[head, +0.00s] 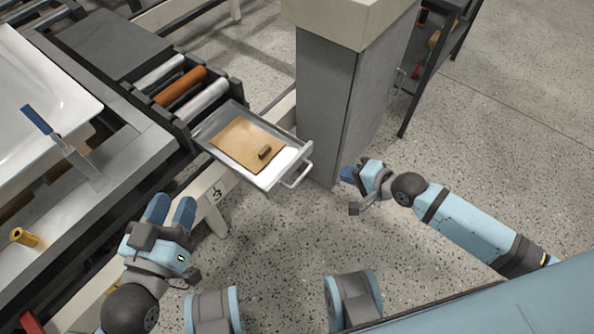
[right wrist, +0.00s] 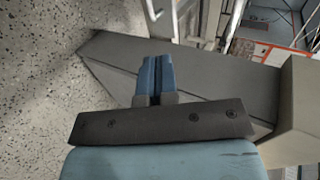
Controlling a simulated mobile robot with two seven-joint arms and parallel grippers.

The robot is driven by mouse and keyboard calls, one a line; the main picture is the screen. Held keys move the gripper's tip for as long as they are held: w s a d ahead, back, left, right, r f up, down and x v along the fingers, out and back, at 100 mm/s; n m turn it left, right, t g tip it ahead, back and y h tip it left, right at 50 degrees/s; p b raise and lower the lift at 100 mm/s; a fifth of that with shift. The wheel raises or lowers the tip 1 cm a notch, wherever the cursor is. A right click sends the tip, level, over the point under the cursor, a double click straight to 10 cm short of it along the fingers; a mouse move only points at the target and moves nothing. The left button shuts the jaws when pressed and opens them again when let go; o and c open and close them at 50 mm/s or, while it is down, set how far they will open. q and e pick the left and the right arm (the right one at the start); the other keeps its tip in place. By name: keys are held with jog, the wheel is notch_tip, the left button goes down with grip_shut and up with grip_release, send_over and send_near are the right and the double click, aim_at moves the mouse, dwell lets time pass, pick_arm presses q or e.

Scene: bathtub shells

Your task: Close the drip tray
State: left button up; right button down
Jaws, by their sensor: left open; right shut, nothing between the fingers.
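The drip tray (head: 204,131) is a shallow metal tray that sticks out from the conveyor frame in the head view. A tan sheet (head: 232,140) and a small dark brown block (head: 265,153) lie in it. Its handle (head: 298,175) is on the near right end, and a light handle bar shows at the top of the right wrist view (right wrist: 152,10). My right gripper (head: 346,173) is shut and empty, right of the handle and apart from it. Its blue fingers are together in the right wrist view (right wrist: 155,78). My left gripper (head: 170,210) is open and empty, left of and below the tray.
A grey cabinet (head: 325,105) stands right behind the tray handle, close to my right gripper. Rollers (head: 180,86) lie behind the tray. A blue-handled scraper (head: 62,146) and a brass cylinder (head: 24,237) lie on the left bench. Speckled floor in front is free.

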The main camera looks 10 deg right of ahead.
jog(key=f, duration=0.1)
jog(key=b, duration=0.6)
send_near(300, 158)
jog(key=x, duration=0.6)
jog(key=shift+f, duration=0.3)
jog(key=shift+w+a, duration=0.2)
jog(key=shift+w, duration=0.1)
pick_arm(q)
jog(key=shift+s+d+f+m+h, duration=0.1)
jog(key=shift+d+f+m+h, duration=0.2)
jog(key=shift+d+f+h, duration=0.55)
jog(key=shift+a, duration=0.1)
pick_arm(e)
jog(key=shift+a+r, duration=0.1)
